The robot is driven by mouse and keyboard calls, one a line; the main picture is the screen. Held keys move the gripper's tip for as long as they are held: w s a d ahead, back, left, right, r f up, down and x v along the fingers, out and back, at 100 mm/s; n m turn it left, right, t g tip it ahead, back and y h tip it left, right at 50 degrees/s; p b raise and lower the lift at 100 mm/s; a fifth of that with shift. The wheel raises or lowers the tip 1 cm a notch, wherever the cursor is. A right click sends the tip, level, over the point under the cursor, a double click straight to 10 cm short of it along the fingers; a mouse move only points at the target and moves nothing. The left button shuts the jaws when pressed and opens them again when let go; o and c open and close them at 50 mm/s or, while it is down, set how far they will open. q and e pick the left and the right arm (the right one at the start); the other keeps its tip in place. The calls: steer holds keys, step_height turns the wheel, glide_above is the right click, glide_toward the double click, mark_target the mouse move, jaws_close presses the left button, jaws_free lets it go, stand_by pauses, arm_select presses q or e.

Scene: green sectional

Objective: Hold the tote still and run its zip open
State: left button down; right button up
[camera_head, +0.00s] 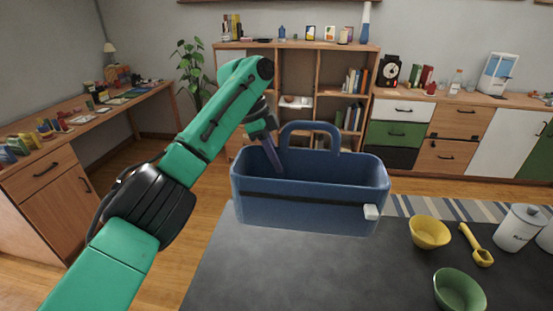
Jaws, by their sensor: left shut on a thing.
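The blue tote (310,205) stands upright at the back edge of the dark table, with its arched handle (310,128) raised. A dark zip line (300,197) runs across its front. A white pull tab (371,212) sits at the right end of that line. My left gripper (279,171) reaches down from the upper left to the tote's top, left of the handle. It is shut on the tote, though the exact contact point is hard to see. My right gripper is out of view.
On the dark table (270,270), a yellow bowl (429,232), a yellow scoop (476,245), a green bowl (459,290) and a white canister (518,228) stand right of the tote. The table's front middle is clear. A desk, shelves and cabinets line the walls.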

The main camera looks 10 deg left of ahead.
mark_target(277, 176)
arm_select(q)
steer(key=shift+f+b, duration=1.45)
steer(key=shift+f, duration=0.95)
steer(key=shift+f+b, duration=0.7)
steer(key=shift+f, duration=0.8)
step_height(277, 176, down, 11)
steer(key=b, duration=0.3)
stand_by(1.7)
stand_by(1.0)
